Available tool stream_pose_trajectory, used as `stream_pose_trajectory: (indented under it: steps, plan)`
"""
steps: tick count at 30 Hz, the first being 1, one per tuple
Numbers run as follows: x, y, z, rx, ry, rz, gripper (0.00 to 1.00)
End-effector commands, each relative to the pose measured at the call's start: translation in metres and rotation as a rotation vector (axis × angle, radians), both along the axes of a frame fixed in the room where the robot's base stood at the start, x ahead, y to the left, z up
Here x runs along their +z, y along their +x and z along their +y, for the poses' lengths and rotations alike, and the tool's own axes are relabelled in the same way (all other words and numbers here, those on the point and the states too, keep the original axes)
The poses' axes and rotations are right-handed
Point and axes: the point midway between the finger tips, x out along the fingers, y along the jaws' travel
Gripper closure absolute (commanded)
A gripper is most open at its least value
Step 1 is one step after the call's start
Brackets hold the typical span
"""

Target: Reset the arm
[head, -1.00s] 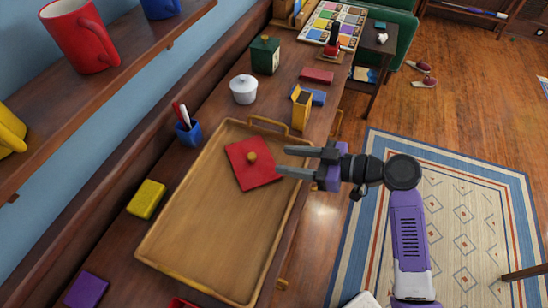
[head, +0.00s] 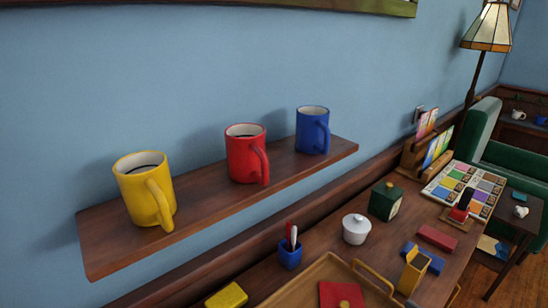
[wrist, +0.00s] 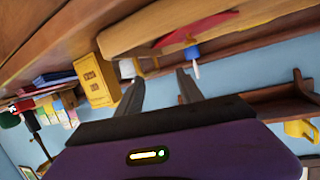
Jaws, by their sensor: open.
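My gripper (wrist: 160,95) shows in the wrist view, where its two grey fingers stand apart with nothing between them. The wrist picture is tilted, with the tray (wrist: 130,38) and the sideboard at the top. My arm and gripper are out of the head view. In the head view the wooden tray (head: 300,285) is at the bottom, with a red square piece with a gold knob (head: 338,293) on it. I cannot tell how far the gripper is from the tray.
A wall shelf (head: 215,210) holds a yellow mug (head: 142,190), a red mug (head: 243,155) and a blue mug (head: 311,132). The sideboard bears a blue pen cup (head: 289,254), a white lidded pot (head: 355,229), a green box (head: 384,203) and a yellow box (head: 413,272).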

Motion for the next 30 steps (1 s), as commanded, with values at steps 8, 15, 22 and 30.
stream_pose_trajectory:
  steps: [8,15,22,30]
  plan:
    - [-0.015,-0.028,-0.045,-0.435,0.024,0.017,0.56]
    - [-0.006,-0.100,-0.030,-0.615,-0.004,-0.076,0.56]
    - [0.025,-0.170,0.016,-0.599,-0.029,-0.175,0.56]
    - [0.052,-0.247,0.078,-0.465,-0.069,-0.176,0.56]
